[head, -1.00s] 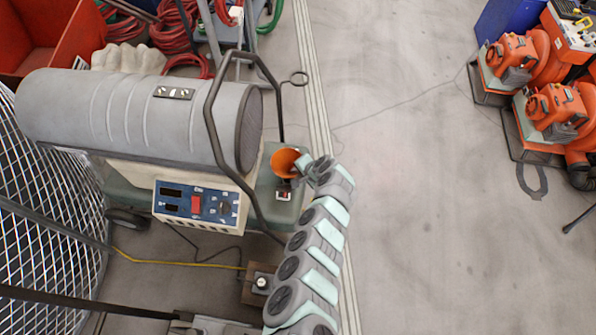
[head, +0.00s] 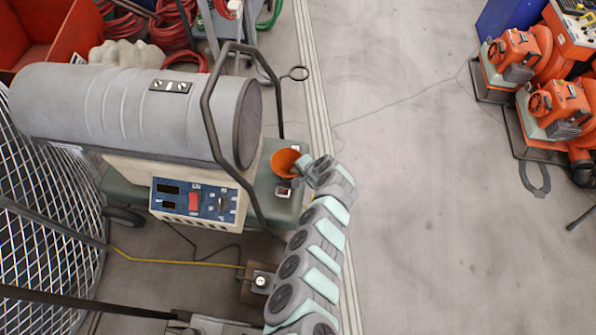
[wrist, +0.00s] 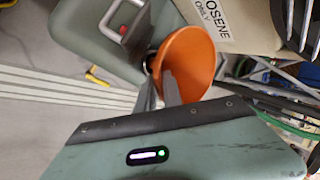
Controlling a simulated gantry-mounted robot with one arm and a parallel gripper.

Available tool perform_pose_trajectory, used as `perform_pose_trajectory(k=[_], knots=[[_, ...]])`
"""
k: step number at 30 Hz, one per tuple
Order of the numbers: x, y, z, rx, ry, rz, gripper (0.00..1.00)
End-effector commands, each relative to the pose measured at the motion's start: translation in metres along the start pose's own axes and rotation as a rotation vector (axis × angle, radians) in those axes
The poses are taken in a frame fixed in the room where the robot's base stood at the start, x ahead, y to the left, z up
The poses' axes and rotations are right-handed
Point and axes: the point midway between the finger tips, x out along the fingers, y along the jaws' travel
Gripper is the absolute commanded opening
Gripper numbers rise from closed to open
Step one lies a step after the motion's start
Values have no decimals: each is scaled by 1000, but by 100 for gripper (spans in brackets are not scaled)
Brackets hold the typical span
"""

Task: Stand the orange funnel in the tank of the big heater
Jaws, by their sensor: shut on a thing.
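The orange funnel (head: 284,162) is at the right end of the big heater (head: 130,110), mouth up, over the grey-green tank (head: 289,212). My gripper (head: 301,165) comes in from the right and is shut on the funnel. In the wrist view the funnel (wrist: 190,60) is held in front of my gripper (wrist: 160,88), its mouth turned partly towards the camera. The tank (wrist: 75,40) with its grey handle lies behind and left of it. The spout and the tank's filler opening are hidden, so I cannot tell whether the spout is inside.
A dark tubular handle (head: 208,105) arches over the heater close to the funnel. A wire-mesh cage (head: 50,210) stands at the left. Red hoses (head: 172,25) lie behind the heater. Orange blowers (head: 555,105) stand at the far right. The floor (head: 430,200) between is clear.

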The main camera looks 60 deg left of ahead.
Motion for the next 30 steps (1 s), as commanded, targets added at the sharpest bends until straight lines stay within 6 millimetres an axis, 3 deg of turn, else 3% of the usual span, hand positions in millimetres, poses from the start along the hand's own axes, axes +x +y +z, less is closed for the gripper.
perform_pose_trajectory(k=[30], knots=[[26, 17, 2, -5, -2, 0, 0]])
